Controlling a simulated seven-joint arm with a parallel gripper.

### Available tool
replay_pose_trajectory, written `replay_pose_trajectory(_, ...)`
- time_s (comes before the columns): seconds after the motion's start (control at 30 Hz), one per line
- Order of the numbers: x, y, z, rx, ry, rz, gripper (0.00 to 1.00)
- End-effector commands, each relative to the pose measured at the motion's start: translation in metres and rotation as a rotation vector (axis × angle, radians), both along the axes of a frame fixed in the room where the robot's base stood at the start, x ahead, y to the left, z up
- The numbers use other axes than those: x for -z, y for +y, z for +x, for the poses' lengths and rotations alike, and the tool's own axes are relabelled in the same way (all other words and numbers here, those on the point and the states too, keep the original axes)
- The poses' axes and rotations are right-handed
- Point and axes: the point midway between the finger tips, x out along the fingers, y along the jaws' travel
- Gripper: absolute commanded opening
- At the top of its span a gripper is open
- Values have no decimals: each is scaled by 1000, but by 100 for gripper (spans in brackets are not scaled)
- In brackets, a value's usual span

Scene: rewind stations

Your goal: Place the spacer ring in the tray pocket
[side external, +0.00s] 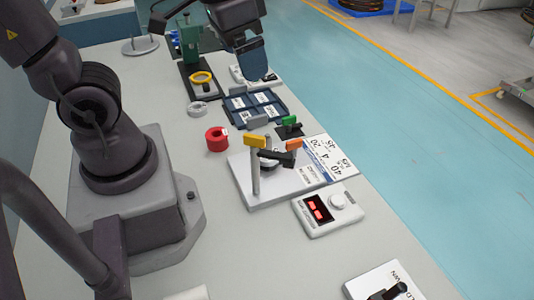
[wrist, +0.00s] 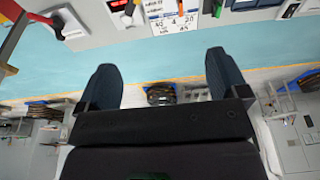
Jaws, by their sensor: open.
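The dark blue tray (side external: 228,116) with white-labelled pockets lies on the bench in the side view. A small grey-white ring (side external: 197,108) lies flat on the bench left of it. A yellow ring (side external: 201,77) sits on a dark base behind it. I cannot tell for sure which is the spacer ring. My gripper (side external: 255,66) hangs above and behind the tray, apart from both rings. In the wrist view my gripper (wrist: 163,82) has its two dark blue fingers wide apart with nothing between them.
A white station plate (side external: 275,185) with upright posts is nearer, beside a box with a red display (side external: 318,208). A green post (side external: 189,40) stands behind. Free bench lies left of the tray.

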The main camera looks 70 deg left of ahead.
Motion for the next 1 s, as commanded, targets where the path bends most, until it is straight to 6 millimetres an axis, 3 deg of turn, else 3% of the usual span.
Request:
replay_pose_trajectory(0.3, 71, 10, 61, 45, 354, 25, 92)
replay_pose_trajectory(0.6, 145, 22, 99, 127, 598, 45, 92)
replay_pose_trajectory(0.7, 155, 25, 109, 154, 627, 53, 92)
replay_pose_trajectory(0.8, 149, 26, 118, 183, 616, 60, 92)
replay_pose_trajectory(1.0, 177, 29, 103, 199, 632, 56, 92)
